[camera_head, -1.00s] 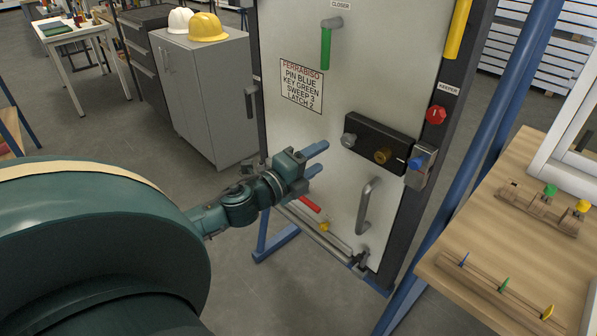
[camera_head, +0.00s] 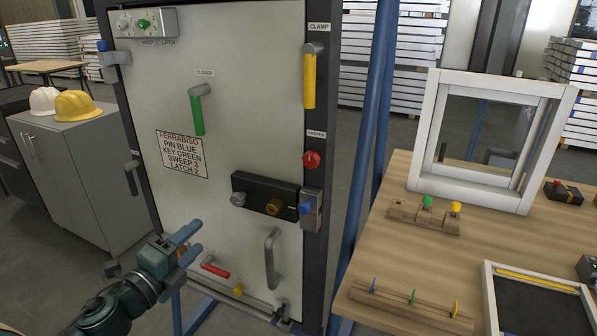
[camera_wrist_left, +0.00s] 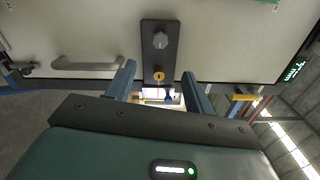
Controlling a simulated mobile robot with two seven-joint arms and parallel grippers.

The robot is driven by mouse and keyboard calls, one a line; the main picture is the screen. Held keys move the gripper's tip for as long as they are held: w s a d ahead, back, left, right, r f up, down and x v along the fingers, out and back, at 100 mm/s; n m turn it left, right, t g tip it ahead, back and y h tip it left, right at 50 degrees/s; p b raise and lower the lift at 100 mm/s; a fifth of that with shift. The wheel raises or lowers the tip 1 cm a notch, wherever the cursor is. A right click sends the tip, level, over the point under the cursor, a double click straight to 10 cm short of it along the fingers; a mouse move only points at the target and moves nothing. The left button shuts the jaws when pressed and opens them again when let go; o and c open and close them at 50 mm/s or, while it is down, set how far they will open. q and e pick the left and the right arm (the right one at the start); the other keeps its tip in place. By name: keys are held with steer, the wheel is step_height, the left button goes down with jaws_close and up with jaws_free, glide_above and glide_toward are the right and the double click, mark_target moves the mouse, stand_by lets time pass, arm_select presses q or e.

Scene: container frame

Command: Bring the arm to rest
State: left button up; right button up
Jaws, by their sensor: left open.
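My left gripper (camera_head: 191,243) is at the lower left of the head view, in front of the lower left part of the grey door panel (camera_head: 235,70). Its two blue fingers are apart with nothing between them, and they also show in the left wrist view (camera_wrist_left: 160,85). In the wrist view the black lock box (camera_wrist_left: 160,45) with a grey knob and a brass knob lies beyond the fingers. The lock box also shows in the head view (camera_head: 258,196). My right gripper is in neither view.
A wooden table (camera_head: 385,260) at right carries a white window frame (camera_head: 422,140), a peg block (camera_head: 405,214) and a key rack (camera_head: 395,300). A grey cabinet (camera_head: 75,190) with a white and a yellow helmet stands at left. A blue post (camera_head: 370,130) stands between door and table.

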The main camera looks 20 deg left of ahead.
arm_select(q)
steer(key=s+d+f+n+g+p, duration=0.1)
steer(key=s+d+f+n+g, duration=0.1)
steer(key=s+d+f+n, duration=0.25)
steer(key=s+d+f+n+g+p, duration=0.2)
steer(key=d+f+n, duration=0.1)
steer(key=f+n, duration=0.4)
steer(key=s+d+f+n+g+h, duration=0.1)
steer(key=s+d+f+n, duration=0.2)
steer(key=d, duration=0.4)
steer(key=s+d+f+n+g+h+p, duration=0.1)
steer(key=s+d+f+n+g, duration=0.1)
steer(key=d, duration=0.5)
step_height(320, 180, down, 2)
steer(key=shift+s+d+f+n+p, duration=0.1)
steer(key=shift+s+d+n+p, duration=0.2)
steer(key=shift+s+n, duration=0.45)
steer(key=shift+w, duration=0.1)
